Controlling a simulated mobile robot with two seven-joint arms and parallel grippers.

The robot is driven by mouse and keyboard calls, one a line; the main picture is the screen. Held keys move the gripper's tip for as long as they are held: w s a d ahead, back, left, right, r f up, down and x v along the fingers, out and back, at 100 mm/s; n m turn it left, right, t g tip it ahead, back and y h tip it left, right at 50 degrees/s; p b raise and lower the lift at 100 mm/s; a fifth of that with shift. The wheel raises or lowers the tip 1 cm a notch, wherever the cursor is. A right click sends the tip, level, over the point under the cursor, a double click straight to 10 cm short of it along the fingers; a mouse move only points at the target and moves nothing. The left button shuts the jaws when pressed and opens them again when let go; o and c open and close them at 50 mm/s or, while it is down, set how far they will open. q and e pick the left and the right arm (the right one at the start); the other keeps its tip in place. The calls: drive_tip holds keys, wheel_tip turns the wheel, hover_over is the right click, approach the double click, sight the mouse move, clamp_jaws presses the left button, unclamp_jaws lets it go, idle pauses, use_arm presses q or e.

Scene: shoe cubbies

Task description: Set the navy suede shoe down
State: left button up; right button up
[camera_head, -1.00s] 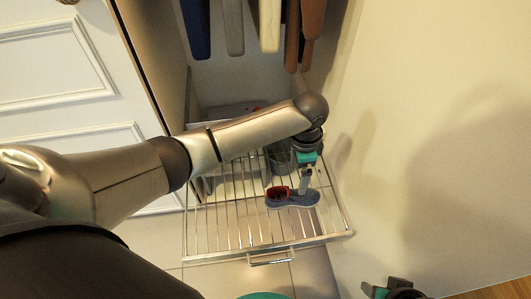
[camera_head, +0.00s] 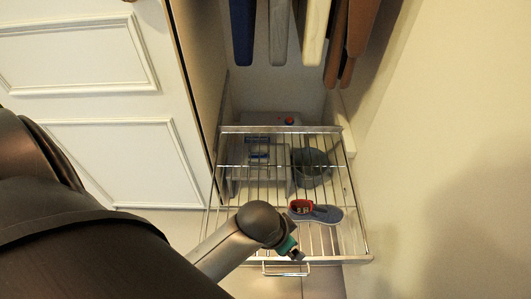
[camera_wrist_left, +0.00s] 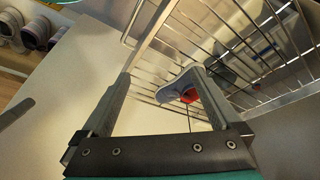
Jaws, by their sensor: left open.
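The navy shoe (camera_head: 327,214) with a red lining lies on the wire rack (camera_head: 240,225), towards its right front, sole down. My left gripper (camera_head: 298,256) is near the rack's front edge, apart from the shoe and holding nothing. In the left wrist view its two fingers (camera_wrist_left: 158,76) are spread apart, and the shoe (camera_wrist_left: 176,87) shows beyond them, partly hidden by the right finger. My right gripper is not in view.
The rack is pulled out, with a front handle (camera_head: 286,270). A dark round container (camera_head: 311,167) and grey boxes show below or behind its bars. Garments (camera_head: 313,30) hang above. A white door (camera_head: 120,165) stands left, a plain wall right. The rack's left half is clear.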

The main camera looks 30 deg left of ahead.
use_arm(q)
drive_tip(key=shift+n+y, duration=0.6)
drive_tip(key=shift+n, duration=0.2)
drive_tip(key=s+a, duration=0.1)
drive_tip(key=a, duration=0.1)
drive_tip(key=s+a, duration=0.2)
drive_tip(key=shift+r, duration=0.2)
